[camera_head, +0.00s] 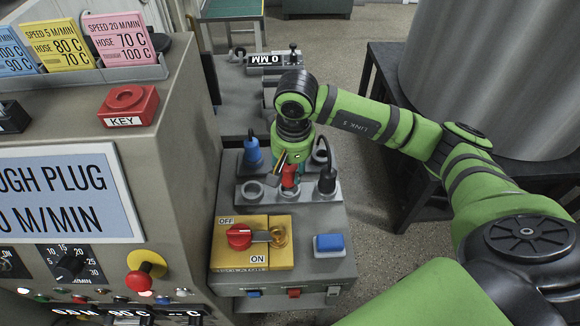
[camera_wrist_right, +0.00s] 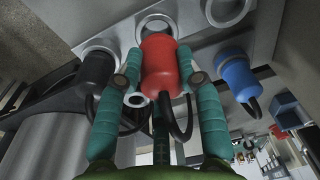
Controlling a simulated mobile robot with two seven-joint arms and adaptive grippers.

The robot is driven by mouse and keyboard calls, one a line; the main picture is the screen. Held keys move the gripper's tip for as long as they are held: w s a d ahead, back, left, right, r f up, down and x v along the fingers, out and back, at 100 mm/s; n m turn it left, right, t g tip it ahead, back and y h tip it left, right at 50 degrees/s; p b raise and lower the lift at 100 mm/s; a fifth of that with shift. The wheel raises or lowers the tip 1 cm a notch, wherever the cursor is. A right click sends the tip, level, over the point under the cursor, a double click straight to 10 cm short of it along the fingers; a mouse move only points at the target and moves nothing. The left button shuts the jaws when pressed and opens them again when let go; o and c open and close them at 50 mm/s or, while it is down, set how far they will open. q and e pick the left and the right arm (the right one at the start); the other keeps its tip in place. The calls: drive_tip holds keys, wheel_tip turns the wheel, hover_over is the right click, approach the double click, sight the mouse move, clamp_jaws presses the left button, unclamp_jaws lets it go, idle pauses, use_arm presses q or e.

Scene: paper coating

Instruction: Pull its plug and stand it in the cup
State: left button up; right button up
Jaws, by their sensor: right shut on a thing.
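My right gripper (camera_head: 290,172) comes down over the grey socket panel. In the wrist view its teal fingers (camera_wrist_right: 156,78) are shut on the red plug (camera_wrist_right: 160,65), one on each side, and a dark cable hangs from it. In the head view the red plug (camera_head: 290,178) shows below the gripper. A metal ring (camera_wrist_right: 157,24) is right at the plug's end; I cannot tell whether the plug is seated in it. My left gripper is out of view.
A blue plug (camera_head: 253,150) stands to the left and a black plug (camera_head: 327,180) to the right, close to the gripper. In front are a red rotary switch (camera_head: 239,236) on a yellow plate and a blue button (camera_head: 329,243). A control cabinet (camera_head: 180,130) rises at left.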

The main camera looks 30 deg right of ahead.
drive_tip(key=shift+b, duration=0.4)
idle(0.6)
drive_tip(key=shift+f+b, duration=1.45)
drive_tip(key=shift+b, duration=0.1)
drive_tip(key=o, duration=1.3)
drive_tip(key=r, duration=0.8)
drive_tip(key=s+r, duration=0.1)
drive_tip(key=r, duration=0.3)
drive_tip(key=shift+s, duration=0.1)
drive_tip(key=shift+f, duration=0.1)
